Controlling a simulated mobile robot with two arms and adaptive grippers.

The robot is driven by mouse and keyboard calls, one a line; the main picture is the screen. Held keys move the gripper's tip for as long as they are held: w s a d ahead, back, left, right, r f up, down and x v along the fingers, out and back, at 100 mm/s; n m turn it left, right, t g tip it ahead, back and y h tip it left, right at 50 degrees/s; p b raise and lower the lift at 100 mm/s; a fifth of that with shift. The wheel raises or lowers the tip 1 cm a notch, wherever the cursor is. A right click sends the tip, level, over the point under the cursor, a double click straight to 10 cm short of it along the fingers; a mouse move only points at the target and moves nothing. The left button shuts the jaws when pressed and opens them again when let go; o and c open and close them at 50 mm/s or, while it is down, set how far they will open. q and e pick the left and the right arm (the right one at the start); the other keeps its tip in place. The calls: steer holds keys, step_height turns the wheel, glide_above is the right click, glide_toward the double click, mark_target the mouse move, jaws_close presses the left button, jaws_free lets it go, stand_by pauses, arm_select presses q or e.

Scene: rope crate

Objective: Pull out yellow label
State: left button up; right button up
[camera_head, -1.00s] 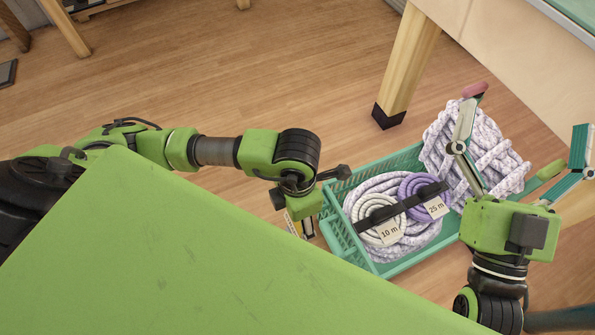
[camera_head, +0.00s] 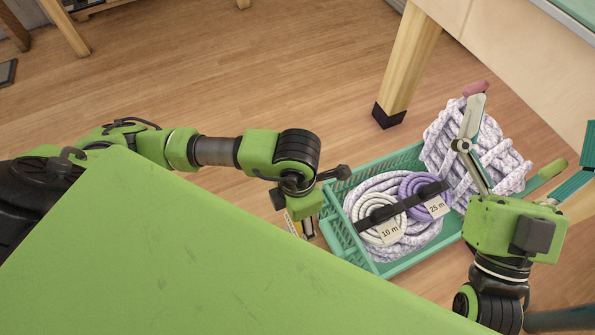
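A green crate (camera_head: 401,266) on the floor holds coiled ropes. A white coil (camera_head: 371,215) carries a pale "10 m" tag (camera_head: 391,231), and a purple coil (camera_head: 410,188) a pale "25 m" tag (camera_head: 437,206). A small yellow and white piece (camera_head: 292,224) shows beside my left gripper (camera_head: 304,229), at the crate's left end; I cannot tell whether it is the yellow label. The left fingers are mostly hidden behind my green body, so their state is unclear. My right gripper (camera_head: 533,120) is spread wide open over the crate's right end, with nothing between its fingers.
A dark strap (camera_head: 404,204) crosses both coils. A thick speckled rope bundle (camera_head: 500,160) fills the crate's far right part. A wooden table leg (camera_head: 405,70) stands just behind the crate.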

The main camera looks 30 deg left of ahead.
steer(key=shift+s+r, duration=0.3)
steer(key=shift+r, duration=0.05)
steer(key=shift+s+r+t, duration=0.15)
steer(key=shift+t, duration=0.25)
steer(key=shift+s+d+r, duration=0.1)
steer(key=shift+s+r, duration=0.2)
steer(key=shift+s+r+y, duration=0.2)
steer(key=shift+y, duration=0.2)
steer(key=shift+t+b, duration=0.3)
steer(key=shift+s+r, duration=0.2)
steer(key=shift+s, duration=0.05)
steer(key=shift+s+r, duration=0.15)
